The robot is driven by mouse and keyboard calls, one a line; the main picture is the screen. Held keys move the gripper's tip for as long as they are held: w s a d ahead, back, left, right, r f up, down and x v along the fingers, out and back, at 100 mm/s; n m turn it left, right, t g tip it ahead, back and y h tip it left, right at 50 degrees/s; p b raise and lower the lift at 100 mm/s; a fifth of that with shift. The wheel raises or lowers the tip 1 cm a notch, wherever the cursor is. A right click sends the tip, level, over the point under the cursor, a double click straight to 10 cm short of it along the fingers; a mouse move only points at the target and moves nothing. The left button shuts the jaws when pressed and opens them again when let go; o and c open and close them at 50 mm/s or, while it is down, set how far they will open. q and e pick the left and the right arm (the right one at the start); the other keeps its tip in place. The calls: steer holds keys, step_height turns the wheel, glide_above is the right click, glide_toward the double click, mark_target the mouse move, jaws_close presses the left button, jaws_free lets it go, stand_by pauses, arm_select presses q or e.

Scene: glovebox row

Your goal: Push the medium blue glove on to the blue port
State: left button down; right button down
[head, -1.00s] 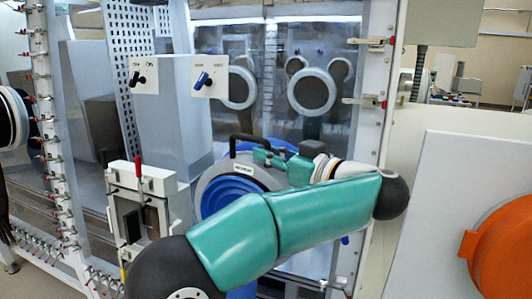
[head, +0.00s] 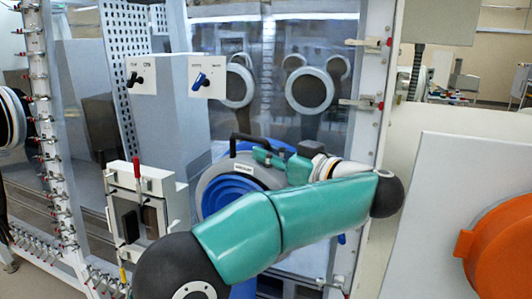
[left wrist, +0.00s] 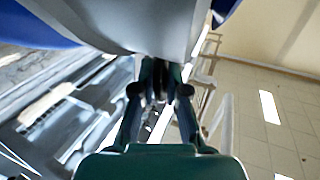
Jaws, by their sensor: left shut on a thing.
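A large grey ring with a bright blue inside (head: 228,187) and a small white label stands in front of the glass panel in the head view. It appears to be the medium blue glove; the label is too small to read. My left gripper (head: 262,155) is at its upper right, by a black handle (head: 240,138), and is shut on part of it. In the left wrist view my fingers (left wrist: 160,82) meet the underside of the grey rim (left wrist: 150,25). More blue (head: 247,146) shows behind the ring, possibly the blue port. My left arm hides the ring's lower part.
A grey box with a red-tipped lever (head: 137,170) stands left of the ring. White panels with switches (head: 202,77) hang above. A white frame post with latches (head: 372,103) and an orange round cover (head: 500,245) are at right.

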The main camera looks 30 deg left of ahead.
arm_select(q)
steer(key=shift+w+a+f+p, duration=0.1)
steer(key=shift+w+a+p, duration=0.15)
steer(key=shift+w+p, duration=0.7)
steer(key=shift+w+a+f+p, duration=0.1)
steer(key=shift+w+a+p, duration=0.1)
steer(key=shift+w+p, duration=0.7)
stand_by(0.8)
steer(key=shift+w+a, duration=0.1)
steer(key=shift+w, duration=0.3)
steer(key=shift+w+a, duration=0.1)
steer(key=shift+w, duration=0.25)
stand_by(0.6)
steer(key=c, duration=1.1)
jaws_free()
steer(key=shift+w+f, duration=0.15)
steer(key=d, duration=0.4)
steer(key=s+d, duration=0.1)
steer(key=d, duration=0.3)
steer(key=s+d, duration=0.1)
steer(key=d, duration=0.3)
